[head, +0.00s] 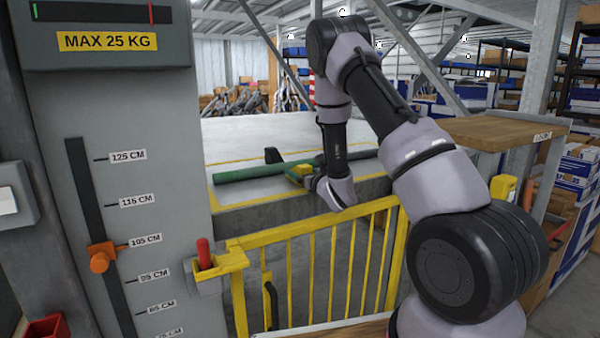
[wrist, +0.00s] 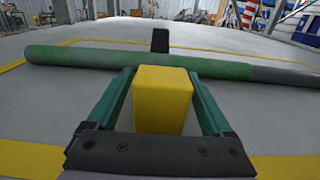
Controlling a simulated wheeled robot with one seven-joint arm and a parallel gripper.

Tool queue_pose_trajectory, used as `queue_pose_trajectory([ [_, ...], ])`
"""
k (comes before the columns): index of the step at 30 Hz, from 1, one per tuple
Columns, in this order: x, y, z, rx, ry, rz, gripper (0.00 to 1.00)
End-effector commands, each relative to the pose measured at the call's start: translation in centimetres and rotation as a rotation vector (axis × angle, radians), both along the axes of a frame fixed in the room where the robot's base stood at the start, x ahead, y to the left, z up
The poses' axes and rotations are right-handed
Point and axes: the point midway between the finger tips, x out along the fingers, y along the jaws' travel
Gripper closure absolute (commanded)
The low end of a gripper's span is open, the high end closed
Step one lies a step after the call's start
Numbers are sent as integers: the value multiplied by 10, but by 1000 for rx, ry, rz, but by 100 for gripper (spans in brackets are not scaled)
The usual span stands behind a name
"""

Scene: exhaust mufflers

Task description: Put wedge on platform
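My gripper (wrist: 162,84) has its green fingers closed along both sides of a yellow block (wrist: 162,98), which I take to be the wedge; its slope cannot be made out. In the head view my gripper (head: 300,172) is low over the near part of the grey platform (head: 250,140), with a little of the yellow wedge (head: 304,168) showing. The wedge is on the near side of a long green pipe (head: 248,174) lying across the platform. In the wrist view its top overlaps the pipe (wrist: 90,58). I cannot tell whether it touches the pipe or the platform.
A black upright piece (head: 272,155) stands just beyond the pipe. A yellow railing gate (head: 310,260) stands before the platform's near edge. A grey post with a height scale and orange slider (head: 101,257) is at left. A wooden-topped stand (head: 490,130) is at right.

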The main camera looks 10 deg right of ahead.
Motion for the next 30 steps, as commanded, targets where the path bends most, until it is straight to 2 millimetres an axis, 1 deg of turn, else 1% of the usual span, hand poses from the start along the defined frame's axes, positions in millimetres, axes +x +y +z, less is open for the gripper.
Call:
queue_pose_trajectory([
  [5, 0, 0, 0, 0, 0, 0, 15],
  [8, 0, 0, 4, 0, -1, 0, 15],
  [10, -6, -3, 3, 0, 0, -1, 15],
  [14, -29, -10, 3, -1, 3, -1, 15],
  [18, -59, -20, 3, 0, 3, -2, 15],
  [24, -95, -31, 3, 0, 3, -1, 15],
  [27, -106, -35, 3, 0, 2, -2, 15],
  [30, -111, -38, 5, 11, 5, -5, 15],
])
